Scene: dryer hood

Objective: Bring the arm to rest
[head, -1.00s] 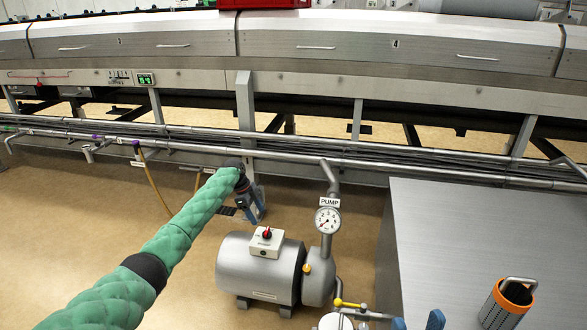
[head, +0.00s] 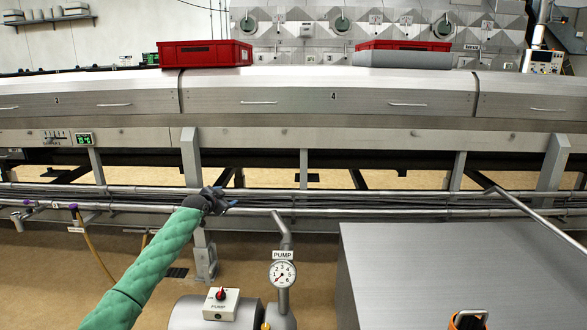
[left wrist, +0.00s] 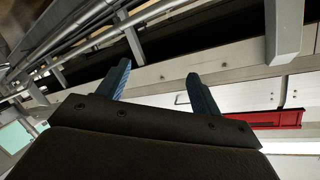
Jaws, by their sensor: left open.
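My left arm, in a green quilted sleeve, comes in from the lower left of the head view. Its gripper (head: 222,205) is in front of the pipe rails (head: 340,212) below the long metal hood (head: 300,100). In the left wrist view its two blue fingers (left wrist: 158,88) stand apart with nothing between them. Beyond them are the hood's pale lower panel and a red crate (left wrist: 262,119). I cannot tell from the head view how near the gripper is to the rails. My right gripper is not in view.
A pump with a gauge (head: 283,273) and a switch box (head: 220,303) stands below the gripper. A metal cabinet (head: 450,262) fills the lower right. Red crates (head: 206,54) sit on top of the hood. Yellow hoses hang at the left. Some tan floor is clear.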

